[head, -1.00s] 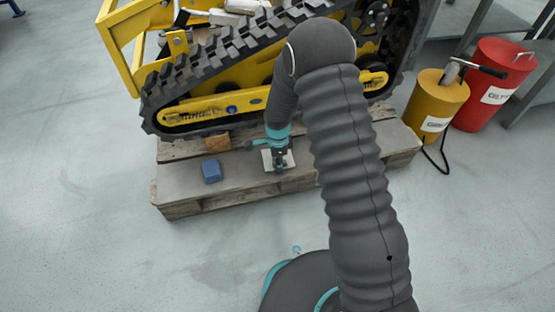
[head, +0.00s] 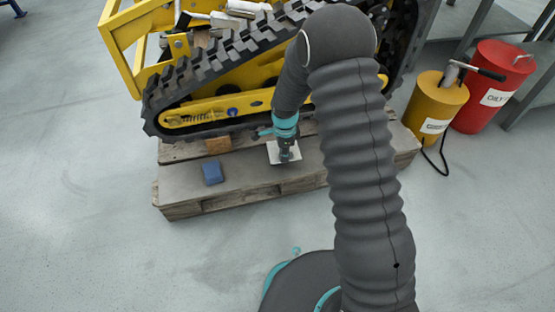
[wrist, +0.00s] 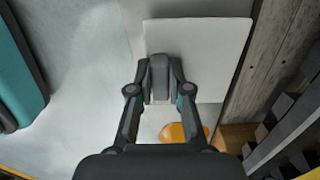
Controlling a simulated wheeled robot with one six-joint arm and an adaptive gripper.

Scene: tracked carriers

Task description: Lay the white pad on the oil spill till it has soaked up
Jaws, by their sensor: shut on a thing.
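The white pad (head: 271,152) is a thin pale square in my gripper (head: 287,156), over the wooden pallet in front of the tracked carrier. In the wrist view the pad (wrist: 205,55) fills the upper middle, and my gripper (wrist: 160,78) is shut on its edge. I cannot tell how high the pad is above the boards. A faint darker patch (head: 215,268) shows on the grey floor in front of the pallet. I cannot tell for sure whether it is the oil spill.
The yellow carrier's black track (head: 225,65) stands close behind. A yellow can (head: 436,105) and a red can (head: 492,85) stand at right. The floor at left is clear.

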